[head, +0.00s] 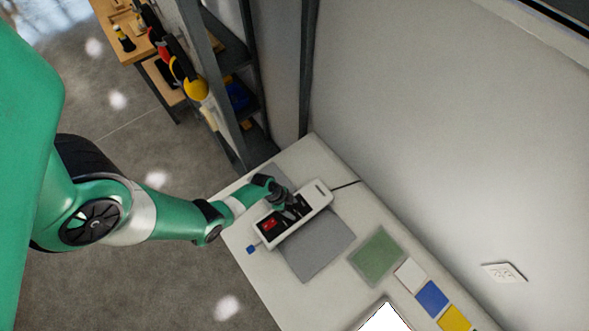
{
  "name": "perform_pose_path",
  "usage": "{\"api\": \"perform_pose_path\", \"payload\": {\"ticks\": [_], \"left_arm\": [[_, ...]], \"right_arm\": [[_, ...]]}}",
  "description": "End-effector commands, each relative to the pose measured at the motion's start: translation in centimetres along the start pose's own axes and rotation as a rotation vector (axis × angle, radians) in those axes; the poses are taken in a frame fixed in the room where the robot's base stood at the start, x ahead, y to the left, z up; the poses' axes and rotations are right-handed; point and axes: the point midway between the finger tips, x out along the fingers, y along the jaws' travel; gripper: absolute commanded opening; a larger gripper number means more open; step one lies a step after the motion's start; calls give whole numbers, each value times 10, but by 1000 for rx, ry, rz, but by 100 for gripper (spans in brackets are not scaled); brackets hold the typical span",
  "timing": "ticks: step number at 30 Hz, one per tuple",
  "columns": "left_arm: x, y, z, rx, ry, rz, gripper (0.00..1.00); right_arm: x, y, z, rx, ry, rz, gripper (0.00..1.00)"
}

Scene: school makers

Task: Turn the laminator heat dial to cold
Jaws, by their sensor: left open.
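The laminator (319,199) is a white, long device with a dark control panel and a red part (268,225) near its left end. It stands on a grey mat (318,250) on the white table. My left gripper (288,205) is over the panel, close to its middle. It is open, but its fingers are small and dark against the panel. The heat dial is hidden or too small to make out under the gripper, so I cannot tell its setting or any contact. My right gripper is not in view.
A green square (375,256) and white, blue (431,299) and yellow (454,319) pieces lie along the table's right side. A small blue item (251,250) is at the laminator's left end. A wall rises behind the table. Metal shelving (233,50) stands beyond its far end.

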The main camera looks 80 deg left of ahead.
Motion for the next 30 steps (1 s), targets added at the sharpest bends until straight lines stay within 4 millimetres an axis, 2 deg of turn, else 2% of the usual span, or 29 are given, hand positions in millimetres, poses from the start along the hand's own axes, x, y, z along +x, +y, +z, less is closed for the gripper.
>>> {"api": "perform_pose_path", "payload": {"ticks": [3, 12, 15, 30], "left_arm": [[-1, 0, 0, 0, 0, 0, 69], [-1, 0, 0, 1, 0, 0, 15], [0, 0, 0, 1, 0, 0, 0], [-1, 1, 0, -74, -3, -32, 0]], "right_arm": [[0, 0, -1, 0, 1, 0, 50], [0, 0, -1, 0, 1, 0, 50], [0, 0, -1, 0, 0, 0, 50], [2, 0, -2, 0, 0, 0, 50]]}}
